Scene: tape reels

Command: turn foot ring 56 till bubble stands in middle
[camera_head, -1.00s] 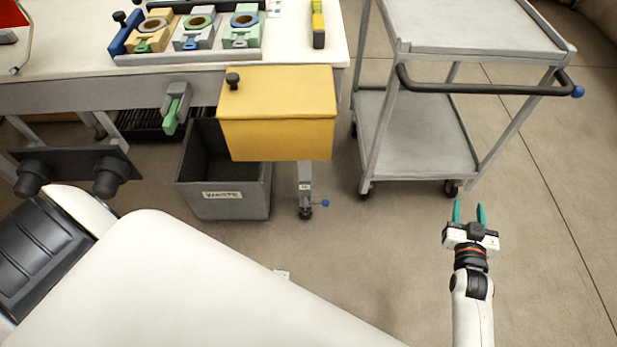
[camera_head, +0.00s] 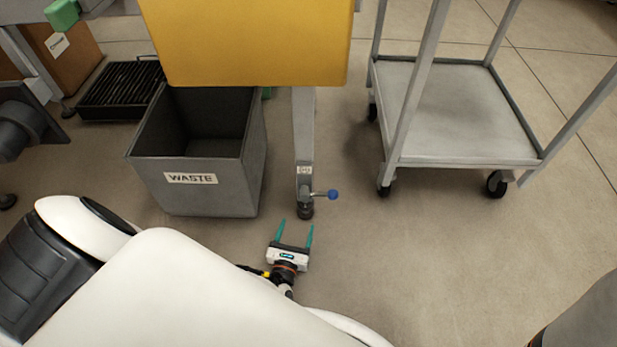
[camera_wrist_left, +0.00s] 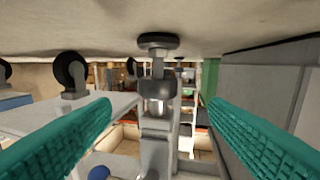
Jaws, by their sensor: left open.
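A grey table leg (camera_head: 304,130) stands right of the waste bin, with a small label too small to read. At its bottom is a dark round foot (camera_head: 306,210), with a blue-knobbed lever (camera_head: 332,194) sticking out to the right. My left gripper (camera_head: 297,224) is open and empty, its teal fingers just short of the foot. In the left wrist view, which looks upside down, the foot (camera_wrist_left: 158,42), its stem and a metal collar (camera_wrist_left: 156,90) show between the spread fingers, apart from both. No bubble level is in view. My right gripper is not in view.
The grey waste bin (camera_head: 195,195) stands close left of the leg. A yellow box (camera_head: 245,45) hangs above it. A grey cart (camera_head: 455,120) on casters stands to the right. Floor between leg and cart is clear.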

